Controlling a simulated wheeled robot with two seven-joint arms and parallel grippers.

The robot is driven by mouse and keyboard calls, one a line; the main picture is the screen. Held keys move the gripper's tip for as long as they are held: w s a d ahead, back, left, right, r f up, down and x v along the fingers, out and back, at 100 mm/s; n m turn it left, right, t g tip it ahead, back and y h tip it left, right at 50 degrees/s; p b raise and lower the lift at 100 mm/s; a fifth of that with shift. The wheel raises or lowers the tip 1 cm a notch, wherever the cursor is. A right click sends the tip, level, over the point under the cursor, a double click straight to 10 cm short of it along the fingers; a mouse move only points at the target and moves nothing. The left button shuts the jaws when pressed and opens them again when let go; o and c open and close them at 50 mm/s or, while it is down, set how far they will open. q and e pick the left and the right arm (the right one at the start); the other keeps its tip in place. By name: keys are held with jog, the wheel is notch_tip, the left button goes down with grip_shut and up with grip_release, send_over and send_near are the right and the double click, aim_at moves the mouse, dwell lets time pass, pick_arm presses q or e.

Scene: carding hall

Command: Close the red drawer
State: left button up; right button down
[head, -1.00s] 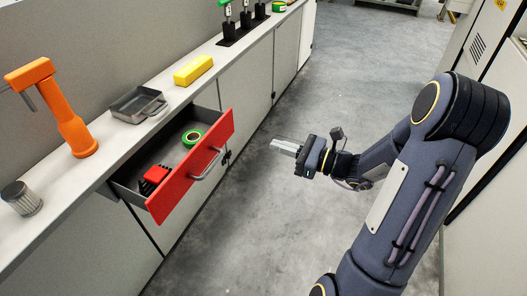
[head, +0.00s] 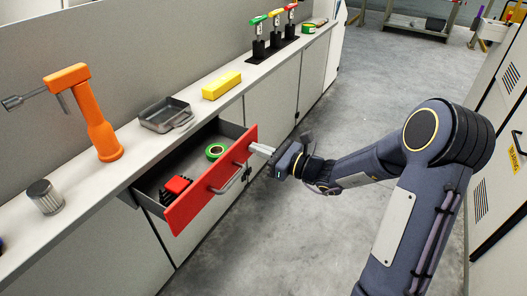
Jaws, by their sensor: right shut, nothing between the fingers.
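The red drawer (head: 212,186) is pulled out of the cabinet below the counter, with a grey bar handle on its red front. A green tape roll (head: 215,151) and a red, dark-based object (head: 176,188) lie inside it. My right gripper (head: 256,149) is shut and empty. Its fingertips are at the upper right part of the drawer front, near the top edge; I cannot tell whether they touch it. My left gripper is not in view.
The counter (head: 151,140) holds an orange arm-like device (head: 94,120), a grey filter cup (head: 45,197), a metal tray (head: 165,114) and a yellow block (head: 221,85). Several coloured-handled tools (head: 275,34) stand farther back. The floor (head: 330,120) is clear beyond my right arm.

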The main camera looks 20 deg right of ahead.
jog(key=b+x, duration=0.2)
jog(key=x, duration=1)
jog(key=shift+w+a, duration=0.1)
jog(key=shift+a, duration=0.1)
jog(key=shift+w+r, duration=0.15)
jog(key=shift+r, duration=0.05)
jog(key=shift+a, duration=0.1)
